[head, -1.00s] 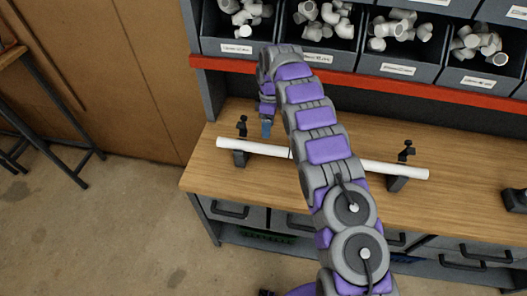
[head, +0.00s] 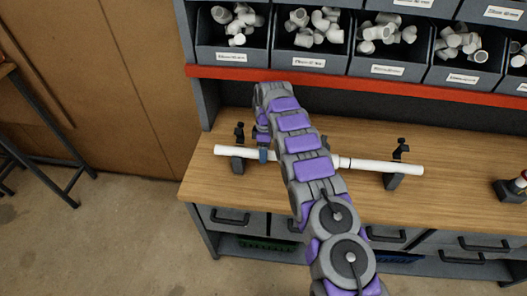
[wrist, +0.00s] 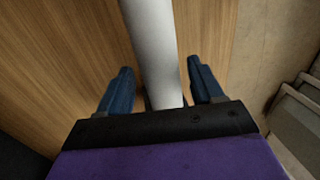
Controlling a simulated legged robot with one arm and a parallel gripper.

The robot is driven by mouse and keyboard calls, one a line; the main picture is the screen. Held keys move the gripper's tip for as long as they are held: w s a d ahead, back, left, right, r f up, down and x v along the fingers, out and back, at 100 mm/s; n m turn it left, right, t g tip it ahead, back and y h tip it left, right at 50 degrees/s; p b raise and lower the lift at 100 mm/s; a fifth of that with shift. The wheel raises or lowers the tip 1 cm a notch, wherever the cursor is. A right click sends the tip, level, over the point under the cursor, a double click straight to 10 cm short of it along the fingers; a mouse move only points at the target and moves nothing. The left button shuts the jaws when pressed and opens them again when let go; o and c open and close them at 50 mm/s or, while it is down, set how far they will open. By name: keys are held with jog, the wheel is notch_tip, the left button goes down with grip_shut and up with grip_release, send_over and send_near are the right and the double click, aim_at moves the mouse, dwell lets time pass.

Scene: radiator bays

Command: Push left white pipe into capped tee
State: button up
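The left white pipe (head: 228,151) lies level in a dark clamp stand above the workbench. My arm hides its right part. My gripper (head: 263,154) is down at this pipe. In the wrist view the pipe (wrist: 153,50) runs between the two blue fingers of my gripper (wrist: 161,85), with a narrow gap showing beside them, so it looks open around the pipe. A white fitting (head: 343,161) shows just right of my arm, on the line of the right white pipe (head: 390,167). I cannot tell its full shape or any cap.
The left clamp stand (head: 238,163) and right clamp stand (head: 394,181) stand on the wooden workbench (head: 450,200). Bins of white fittings (head: 232,54) sit above a red shelf edge (head: 450,90). A dark object with a bottle (head: 512,188) stands at the right.

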grip_shut()
dwell(0.4)
jog(key=shift+d, duration=0.1)
jog(key=shift+d, duration=2)
jog(key=shift+c, duration=1.4)
grip_release()
jog(key=o, duration=0.4)
jog(key=shift+d, duration=0.2)
jog(key=shift+c, duration=0.2)
jog(key=shift+a, duration=0.15)
